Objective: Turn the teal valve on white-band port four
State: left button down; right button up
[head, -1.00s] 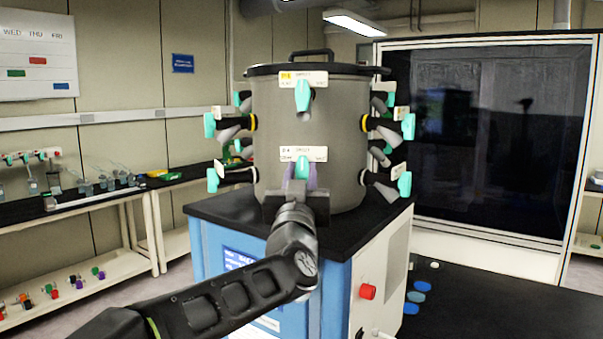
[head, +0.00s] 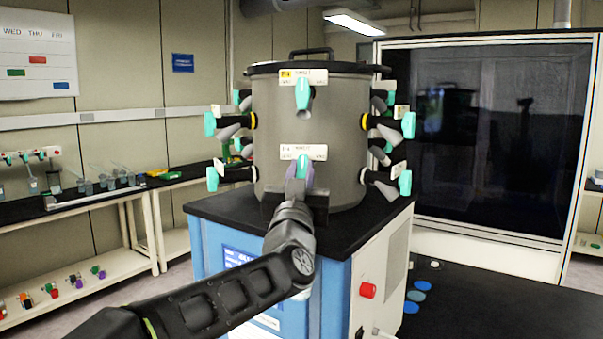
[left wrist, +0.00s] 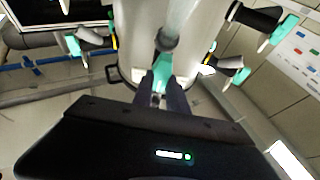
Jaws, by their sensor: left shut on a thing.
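The teal valve (head: 303,164) on the lower front port sits under a white label plate (head: 315,152) on the grey drum (head: 335,125). My left gripper (head: 299,184) is at this valve, with its fingers on either side of it, shut on it. In the left wrist view the teal valve (left wrist: 163,68) shows between the fingertips of the left gripper (left wrist: 162,90). The gripper hides the lower part of the valve in the head view. The label's writing is too small to read surely. My right gripper is in neither view.
Another teal valve (head: 303,94) is above, under a yellow-marked label. More teal valves stick out from the drum's left (head: 210,124) and right (head: 408,126) sides. The drum stands on a black-topped blue cabinet (head: 230,212) with a red knob (head: 368,291).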

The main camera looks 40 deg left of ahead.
pick_arm(q)
jog(key=m+h+b, duration=0.1)
jog(key=m, duration=0.2)
jog(key=m+t+h+b, duration=0.1)
jog(key=m, duration=0.2)
jog(key=shift+a+h, duration=0.1)
jog(key=shift+h, duration=0.3)
jog(key=m+h+b, duration=0.1)
jog(key=m, duration=0.1)
jog(key=m+h+b, duration=0.1)
jog(key=m, duration=0.2)
jog(key=shift+f+h, duration=0.1)
jog(key=shift+h, duration=0.2)
jog(key=m+h+b, duration=0.1)
jog(key=m, duration=0.2)
jog(key=shift+m+g+h+b, duration=0.3)
jog(key=shift+m+h, duration=0.2)
jog(key=shift+m, duration=0.3)
jog(key=c, duration=1.3)
grip_release()
